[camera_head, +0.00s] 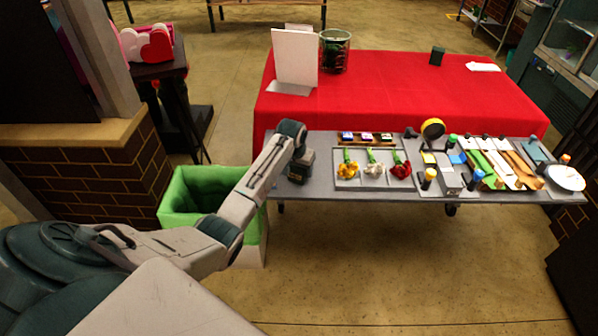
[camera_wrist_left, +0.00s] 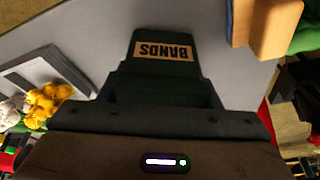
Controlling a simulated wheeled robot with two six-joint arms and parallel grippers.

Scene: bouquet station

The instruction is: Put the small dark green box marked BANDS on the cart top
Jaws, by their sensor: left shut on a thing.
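The small dark green box marked BANDS (camera_wrist_left: 163,50) is in the jaws of my left gripper, its label upside down in the left wrist view. In the head view my left gripper (camera_head: 300,168) points down at the left end of the grey cart top (camera_head: 327,191), left of the flower tray. The cart top also shows behind the box in the left wrist view (camera_wrist_left: 100,45). The jaws are shut on the box. I cannot tell whether the box touches the cart top. My right gripper is not in view.
The flower tray (camera_head: 345,182) holds yellow, white and red flowers. A row of small boxes (camera_head: 367,137) stands behind it. Tools and ribbon strips crowd the cart's right half. A green bin (camera_head: 180,195) stands left of the cart, and a red-covered table (camera_head: 400,95) stands behind.

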